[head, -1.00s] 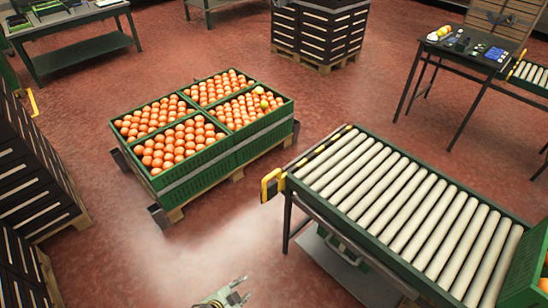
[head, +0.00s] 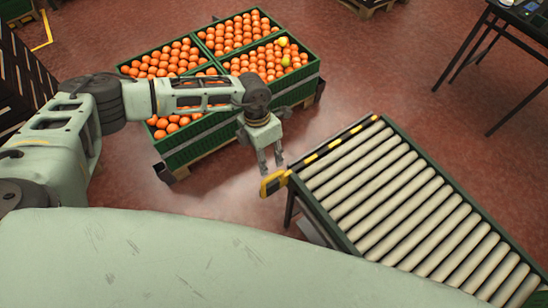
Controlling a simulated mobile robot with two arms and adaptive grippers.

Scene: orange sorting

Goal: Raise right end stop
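The roller conveyor (head: 385,190) stands at the right in the head view. A black and yellow striped end stop bar (head: 335,144) lies along its far left end, low and about level with the rollers. A yellow and black handle (head: 274,183) sticks out at the bar's near left corner. My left gripper (head: 271,165) hangs fingers down just above and behind this handle in the picture. Its two fingers are apart with nothing between them. Whether a fingertip touches the handle I cannot tell. My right gripper is not in view.
Green crates of oranges (head: 240,114) sit on a pallet behind my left forearm, with a few yellowish fruits among them. A dark table (head: 517,18) stands at the top right. Red floor (head: 400,70) is clear between crates and table. My own body covers the lower left.

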